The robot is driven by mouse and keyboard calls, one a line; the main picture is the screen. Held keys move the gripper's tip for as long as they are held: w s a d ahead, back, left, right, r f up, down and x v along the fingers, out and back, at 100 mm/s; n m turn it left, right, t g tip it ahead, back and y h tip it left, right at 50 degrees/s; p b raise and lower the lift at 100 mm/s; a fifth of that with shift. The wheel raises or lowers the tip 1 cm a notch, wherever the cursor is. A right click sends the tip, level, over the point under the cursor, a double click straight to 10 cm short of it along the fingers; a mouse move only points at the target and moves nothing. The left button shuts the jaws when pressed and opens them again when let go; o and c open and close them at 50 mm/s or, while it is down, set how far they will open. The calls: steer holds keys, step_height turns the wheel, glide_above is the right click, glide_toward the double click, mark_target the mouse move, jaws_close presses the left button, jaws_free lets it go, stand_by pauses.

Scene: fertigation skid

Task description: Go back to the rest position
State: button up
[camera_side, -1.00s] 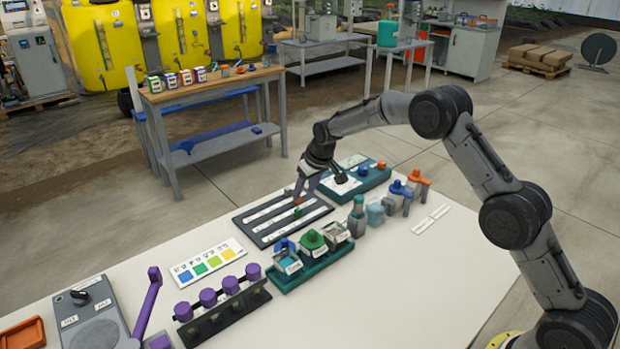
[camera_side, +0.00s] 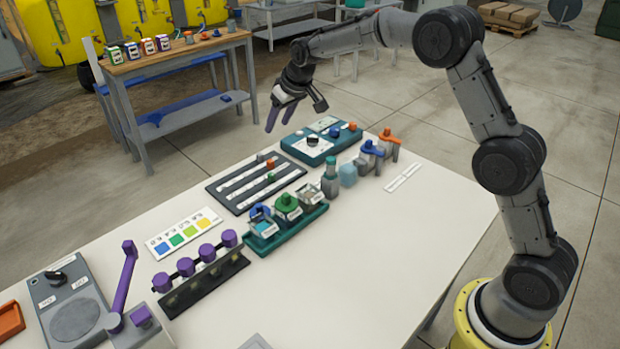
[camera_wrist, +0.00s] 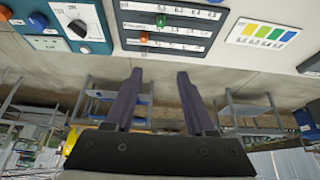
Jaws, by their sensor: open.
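My gripper (camera_side: 283,117) is in the air beyond the far edge of the white table, above and behind the dark slider panel (camera_side: 238,199). In the wrist view its two purple fingers (camera_wrist: 159,82) are spread apart with nothing between them. The slider panel also shows in the wrist view (camera_wrist: 190,48), with a green knob (camera_wrist: 161,20) and an orange knob (camera_wrist: 144,38) on its tracks. The fingers touch nothing.
A teal box with a dial (camera_side: 318,145) sits right of the slider panel. A colour card (camera_side: 183,233), a purple-knobbed rack (camera_side: 205,284) and a teal tray (camera_side: 284,234) stand nearer. A workbench (camera_side: 172,70) is behind. The table's right front is clear.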

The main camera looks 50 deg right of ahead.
steer(key=s+a+r+t, duration=0.1)
steer(key=s+r, duration=0.3)
steer(key=r, duration=0.2)
steer(key=s+r+t, duration=0.1)
steer(key=s+r, duration=0.2)
steer(key=r, duration=0.3)
steer(key=s+a+r, duration=0.1)
steer(key=s+r, duration=0.2)
steer(key=s, duration=0.4)
steer(key=s+r, duration=0.4)
steer(key=s, duration=0.3)
steer(key=s+f, duration=0.2)
steer(key=s, duration=1.2)
steer(key=s+f+g, duration=0.2)
steer(key=s+f, duration=0.8)
steer(key=shift+s+a, duration=0.25)
steer(key=shift+a, duration=0.05)
